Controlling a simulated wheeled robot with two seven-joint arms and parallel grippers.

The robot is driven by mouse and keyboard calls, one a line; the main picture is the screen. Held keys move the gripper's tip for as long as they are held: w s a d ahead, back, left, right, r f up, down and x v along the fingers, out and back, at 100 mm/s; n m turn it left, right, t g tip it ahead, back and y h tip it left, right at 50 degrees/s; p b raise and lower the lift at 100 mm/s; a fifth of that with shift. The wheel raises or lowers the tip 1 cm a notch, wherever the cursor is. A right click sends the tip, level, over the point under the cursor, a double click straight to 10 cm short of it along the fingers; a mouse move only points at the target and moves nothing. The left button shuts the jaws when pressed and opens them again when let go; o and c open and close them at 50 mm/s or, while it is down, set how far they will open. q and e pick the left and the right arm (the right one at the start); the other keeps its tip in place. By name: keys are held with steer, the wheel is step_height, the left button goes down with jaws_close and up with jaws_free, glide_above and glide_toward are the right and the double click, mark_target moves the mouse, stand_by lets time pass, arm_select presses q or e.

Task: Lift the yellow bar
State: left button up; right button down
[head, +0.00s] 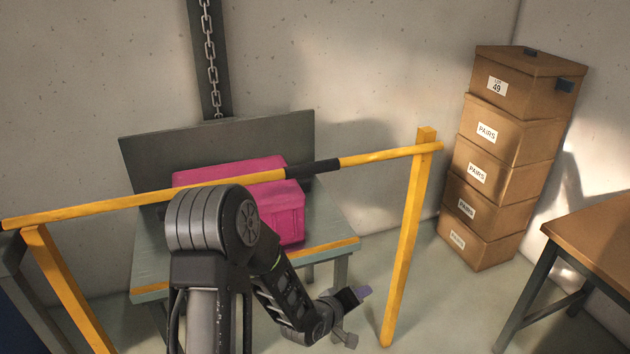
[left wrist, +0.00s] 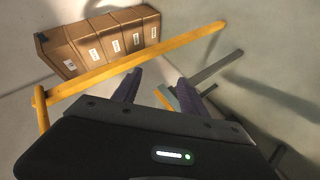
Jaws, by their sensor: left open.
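The yellow bar (head: 230,181) runs across the head view between two yellow posts, with a black grip section (head: 313,168) right of its middle. In the left wrist view the bar (left wrist: 140,61) crosses diagonally beyond the fingertips, apart from them. My left gripper (head: 358,294) is low, below the bar and left of the right post. Its two dark purple fingers show spread and empty in the left wrist view (left wrist: 158,86). My arm hides part of the table in the head view. My right gripper is not in view.
Behind the bar, a pink crate (head: 290,213) stands on a grey-green table (head: 155,262). A chain (head: 211,60) hangs above it. The right post (head: 407,250) is near my gripper. Stacked brown boxes (head: 512,142) and a brown-topped table (head: 600,240) stand at the right.

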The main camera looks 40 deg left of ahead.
arm_select(q)
steer(key=w+a+r+n+t+y+b, duration=0.1)
steer(key=w+a+r+n+t+y, duration=0.25)
steer(key=a+r, duration=1)
steer(key=n+t, duration=0.3)
steer(key=t, duration=0.1)
glide_toward(311, 173)
steer(key=x, duration=0.4)
steer(key=shift+w+b, duration=0.1)
steer(key=shift+b, duration=0.25)
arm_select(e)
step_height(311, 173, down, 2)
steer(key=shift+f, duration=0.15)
arm_select(q)
steer(key=shift+w, duration=0.15)
steer(key=p+x, duration=0.1)
steer(key=x, duration=0.6)
steer(key=shift+w+p, duration=0.3)
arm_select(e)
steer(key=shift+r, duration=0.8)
arm_select(q)
jaws_close()
